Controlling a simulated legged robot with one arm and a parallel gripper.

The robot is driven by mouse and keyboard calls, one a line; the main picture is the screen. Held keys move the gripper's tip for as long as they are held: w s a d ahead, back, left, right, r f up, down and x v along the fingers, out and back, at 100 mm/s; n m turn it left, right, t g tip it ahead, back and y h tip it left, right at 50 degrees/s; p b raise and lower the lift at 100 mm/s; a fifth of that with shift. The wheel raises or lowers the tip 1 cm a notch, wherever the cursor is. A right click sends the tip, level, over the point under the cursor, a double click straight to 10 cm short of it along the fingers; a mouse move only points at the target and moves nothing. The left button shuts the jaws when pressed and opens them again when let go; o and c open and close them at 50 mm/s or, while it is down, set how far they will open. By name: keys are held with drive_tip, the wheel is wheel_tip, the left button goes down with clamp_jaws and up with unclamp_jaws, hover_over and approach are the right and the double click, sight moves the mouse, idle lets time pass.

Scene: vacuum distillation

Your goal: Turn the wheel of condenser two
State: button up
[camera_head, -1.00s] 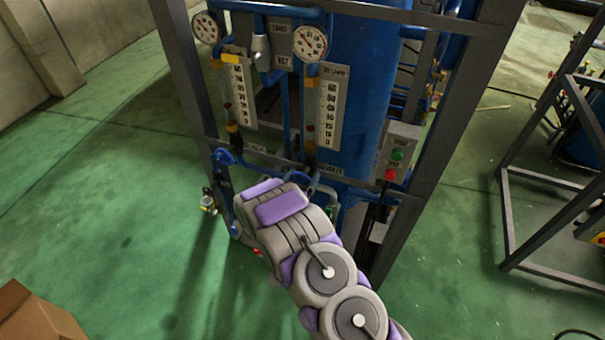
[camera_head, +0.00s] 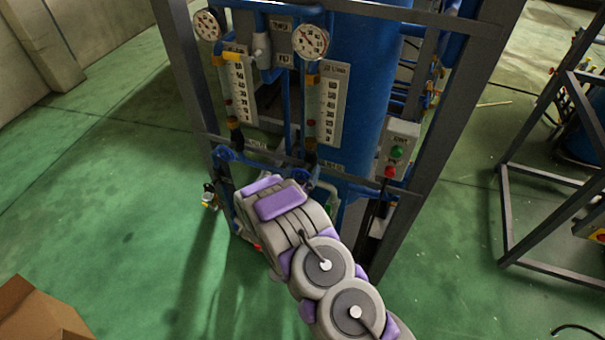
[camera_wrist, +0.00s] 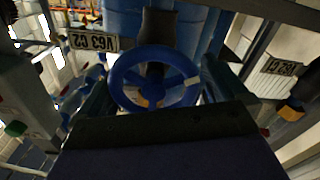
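A blue handwheel (camera_wrist: 154,80) faces me in the middle of the wrist view, with a dark stem part above it. My gripper (camera_wrist: 155,95) is open, its dark fingers at the left and right sides of the wheel. I cannot tell whether the fingers touch the rim. A label plate (camera_wrist: 93,42) is left of the wheel, its lettering upside down. In the head view my arm reaches to the lower front of the blue rig (camera_head: 360,90). It hides my gripper and the wheel there.
Grey frame posts (camera_head: 455,110) flank the rig. A switch box (camera_head: 399,150) with green and red buttons is at its right. Gauges (camera_head: 310,42) sit above. A cardboard box (camera_head: 40,315) is at lower left.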

drive_tip(key=shift+s+f, duration=0.1)
drive_tip(key=shift+s+a, duration=0.15)
drive_tip(key=shift+s, duration=0.15)
drive_tip(key=v, duration=1.6)
drive_tip(key=shift+s+a, duration=0.2)
drive_tip(key=shift+a, duration=0.1)
drive_tip(key=shift+f, duration=0.1)
